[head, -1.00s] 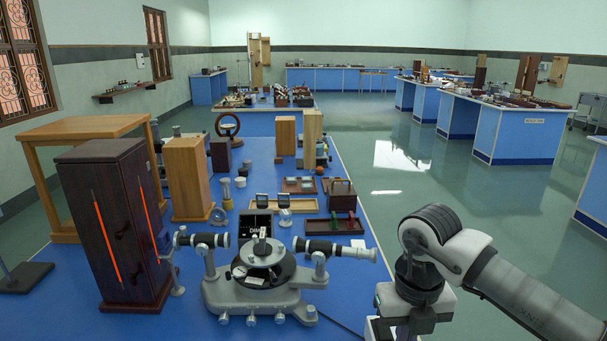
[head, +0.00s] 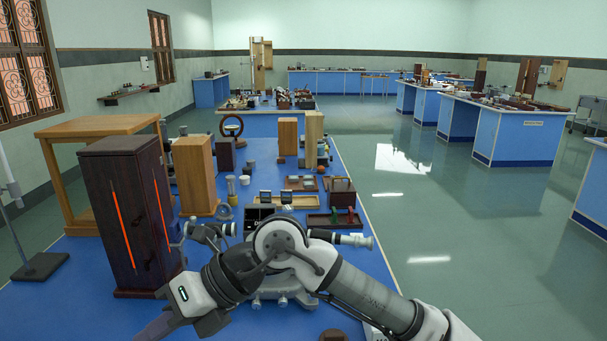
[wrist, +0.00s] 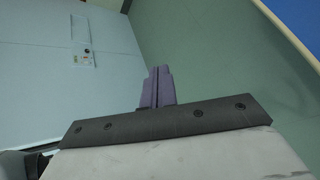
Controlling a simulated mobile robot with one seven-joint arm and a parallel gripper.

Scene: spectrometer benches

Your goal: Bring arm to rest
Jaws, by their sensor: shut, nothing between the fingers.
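My arm reaches leftward across the front of the blue bench (head: 60,298) in the head view. My gripper (head: 150,331) is at the bottom left, low in front of the dark wooden cabinet with glowing orange slits (head: 128,218); its tips run close to the frame edge. In the wrist view my gripper (wrist: 159,68) shows two purple fingers pressed together, with nothing between them. The grey spectrometer (head: 283,299) is mostly hidden behind my arm; one tube end shows to the right. Whether my arm touches it I cannot tell.
Wooden blocks (head: 196,175), small trays (head: 335,219) and instruments stand farther back on the bench. A stand with a black base (head: 41,267) is at the left. Open green floor (head: 480,250) lies to the right.

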